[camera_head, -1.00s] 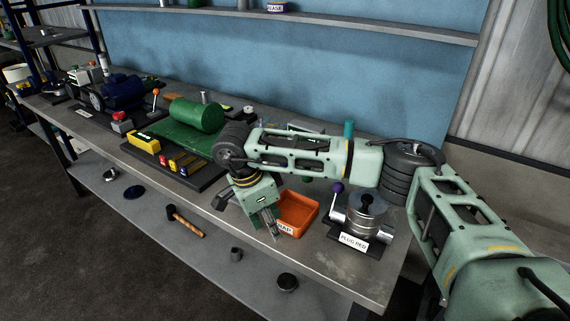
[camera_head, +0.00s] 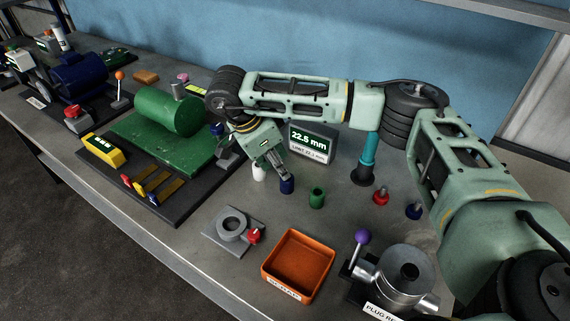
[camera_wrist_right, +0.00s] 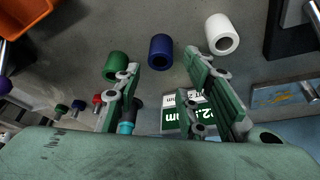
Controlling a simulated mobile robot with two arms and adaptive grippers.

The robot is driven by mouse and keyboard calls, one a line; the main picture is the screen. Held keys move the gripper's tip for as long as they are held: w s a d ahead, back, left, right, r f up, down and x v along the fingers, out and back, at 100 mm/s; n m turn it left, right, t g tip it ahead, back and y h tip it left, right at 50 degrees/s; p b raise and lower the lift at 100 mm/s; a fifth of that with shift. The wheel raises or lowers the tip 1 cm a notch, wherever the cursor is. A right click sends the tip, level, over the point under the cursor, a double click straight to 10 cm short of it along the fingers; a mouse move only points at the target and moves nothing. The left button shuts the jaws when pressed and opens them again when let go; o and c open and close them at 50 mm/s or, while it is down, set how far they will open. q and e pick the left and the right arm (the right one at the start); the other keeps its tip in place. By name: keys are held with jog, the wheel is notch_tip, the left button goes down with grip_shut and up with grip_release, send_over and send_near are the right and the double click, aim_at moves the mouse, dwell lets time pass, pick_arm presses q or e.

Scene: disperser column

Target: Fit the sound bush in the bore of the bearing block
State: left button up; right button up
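White bush (camera_head: 258,172), blue bush (camera_head: 287,185) and green bush (camera_head: 317,197) stand in a row on the bench. I cannot tell which is sound. A grey block with a round bore (camera_head: 231,226) and a red knob, apparently the bearing block, lies nearer the front. My right gripper (camera_head: 274,172) is over the row by the white and blue bushes. In the right wrist view its fingers (camera_wrist_right: 165,75) are spread and empty. Beyond the fingertips are the green bush (camera_wrist_right: 117,66), blue bush (camera_wrist_right: 160,50) and white bush (camera_wrist_right: 221,34). My left gripper is not in view.
An orange scrap bin (camera_head: 298,265) and a plug fixture (camera_head: 404,275) are at the front right. A display (camera_head: 311,142) reading 22.5 mm and a teal-handled tool (camera_head: 368,155) stand behind. Red (camera_head: 380,196) and blue (camera_head: 414,210) plugs are right. A green machine (camera_head: 168,112) is left.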

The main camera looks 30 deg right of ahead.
aim_at(286, 192)
jog(key=shift+s+d+f+p, duration=0.2)
jog(key=shift+s+f+p, duration=0.1)
jog(key=shift+f+p, duration=0.25)
jog(key=shift+s+d+f+p, duration=0.25)
jog(key=shift+f+p, duration=0.15)
jog(key=shift+f, duration=0.25)
jog(key=p+x, duration=0.1)
jog(key=x, duration=0.2)
jog(key=shift+w+a, duration=0.1)
jog(key=shift+w, duration=0.1)
jog(key=shift+d+f, duration=0.25)
jog(key=shift+f, duration=0.4)
jog(key=c, duration=0.6)
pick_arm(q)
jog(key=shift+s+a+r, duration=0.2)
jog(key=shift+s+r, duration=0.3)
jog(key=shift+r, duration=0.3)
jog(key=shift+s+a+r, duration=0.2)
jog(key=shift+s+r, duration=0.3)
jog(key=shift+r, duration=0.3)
pick_arm(e)
grip_shut()
